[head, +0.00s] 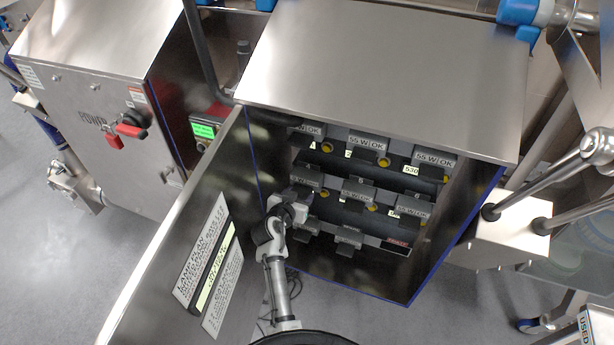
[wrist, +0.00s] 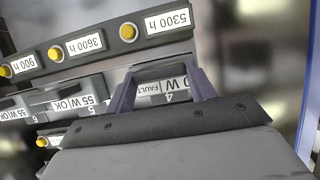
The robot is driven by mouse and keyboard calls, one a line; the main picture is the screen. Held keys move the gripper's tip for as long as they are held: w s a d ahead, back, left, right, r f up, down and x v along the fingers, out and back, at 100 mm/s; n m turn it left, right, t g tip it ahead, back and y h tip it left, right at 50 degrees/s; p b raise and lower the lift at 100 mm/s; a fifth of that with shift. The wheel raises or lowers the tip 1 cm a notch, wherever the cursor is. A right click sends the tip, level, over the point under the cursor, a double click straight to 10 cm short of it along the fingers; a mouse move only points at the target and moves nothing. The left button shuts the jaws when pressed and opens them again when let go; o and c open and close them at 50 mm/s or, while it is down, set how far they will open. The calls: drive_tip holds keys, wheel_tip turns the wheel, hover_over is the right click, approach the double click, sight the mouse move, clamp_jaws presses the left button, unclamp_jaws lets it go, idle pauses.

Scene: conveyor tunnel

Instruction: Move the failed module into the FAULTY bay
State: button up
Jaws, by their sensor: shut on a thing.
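My gripper (wrist: 162,84) has its two purple-grey fingers on either side of a grey module (wrist: 160,89), whose upside-down label reads "0 W FAULT". A number 4 shows just by it, at the row of its bay; I cannot tell whether it is fully seated. In the head view my gripper (head: 292,203) is at the left end of the middle row in the open cabinet and mostly hides this module. A red-labelled bay (head: 397,242) is at the lower right of the rack; its lettering is too small to read.
Neighbouring "55 W OK" modules (head: 357,196) stand in the same row, with more in the top row (head: 367,145). Yellow buttons and hour labels (wrist: 84,44) line the rack. The cabinet door (head: 190,235) stands open at left, close to my arm. The right cabinet wall (head: 455,235) bounds the other side.

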drive_tip(key=c, duration=0.4)
drive_tip(key=shift+o, duration=0.2)
drive_tip(key=shift+s, duration=0.1)
drive_tip(key=shift+s+a, duration=0.1)
drive_tip(key=shift+s+a+b, duration=0.15)
drive_tip(key=shift+s+a, duration=0.1)
drive_tip(key=shift+s, duration=0.35)
drive_tip(key=shift+s+a+b, duration=0.15)
drive_tip(key=shift+s+a, duration=0.05)
drive_tip(key=shift+s, duration=0.4)
drive_tip(key=s+a+b, duration=0.1)
drive_tip(key=s+a, duration=0.1)
drive_tip(key=s, duration=0.4)
drive_tip(key=shift+s+a, duration=0.2)
drive_tip(key=shift+a, duration=0.15)
